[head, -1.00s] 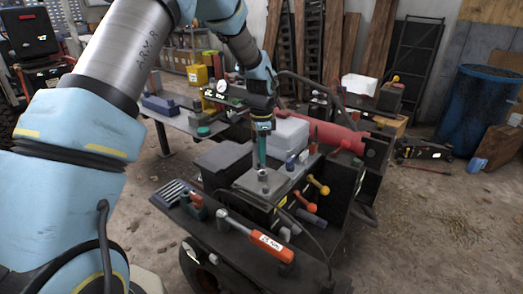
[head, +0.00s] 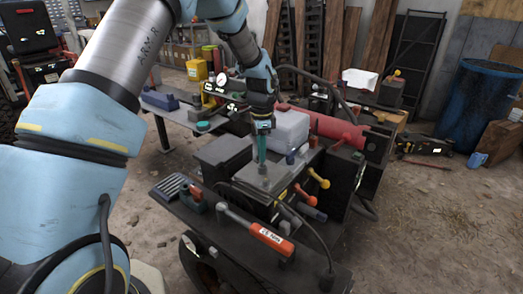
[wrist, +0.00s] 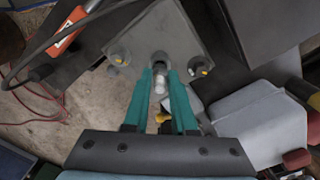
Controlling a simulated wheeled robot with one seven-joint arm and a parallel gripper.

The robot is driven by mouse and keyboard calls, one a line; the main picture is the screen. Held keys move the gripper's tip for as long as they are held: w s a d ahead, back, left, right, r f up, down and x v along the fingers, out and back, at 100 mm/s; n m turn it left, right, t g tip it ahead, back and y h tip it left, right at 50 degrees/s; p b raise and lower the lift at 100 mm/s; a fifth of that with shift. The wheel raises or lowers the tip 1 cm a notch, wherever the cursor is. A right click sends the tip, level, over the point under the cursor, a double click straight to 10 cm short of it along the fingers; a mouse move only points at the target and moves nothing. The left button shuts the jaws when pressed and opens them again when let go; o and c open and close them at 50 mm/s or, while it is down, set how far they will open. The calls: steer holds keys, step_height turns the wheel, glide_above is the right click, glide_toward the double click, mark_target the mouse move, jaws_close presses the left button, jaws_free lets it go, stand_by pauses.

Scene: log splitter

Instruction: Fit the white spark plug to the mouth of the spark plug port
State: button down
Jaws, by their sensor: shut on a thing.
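My gripper (wrist: 161,76) has teal fingers closed on the white spark plug (wrist: 160,84), which shows between the fingertips in the wrist view. The plug's far end points toward the spark plug port (wrist: 159,57), a round opening in a grey plate (wrist: 178,32) just ahead of the fingertips. Whether plug and port touch cannot be told. In the head view my gripper (head: 262,157) hangs fingers down above the grey block (head: 264,178) on the machine. The plug is too small to make out there.
Yellow-tipped fittings (wrist: 197,66) flank the port on the plate. A light grey box (head: 289,130) stands close behind the gripper. An orange-handled torque wrench (head: 270,238) lies on the front shelf. Orange and yellow levers (head: 318,178) stick out at the right.

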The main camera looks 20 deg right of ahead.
steer(key=shift+f+b, duration=0.3)
steer(key=shift+f, duration=0.35)
steer(key=shift+f, duration=0.35)
steer(key=shift+f, duration=0.1)
steer(key=c, duration=0.6)
jaws_free()
steer(key=shift+c, duration=0.2)
step_height(320, 180, up, 11)
steer(key=b, duration=0.3)
steer(key=shift+b, duration=0.3)
steer(key=shift+f, duration=0.1)
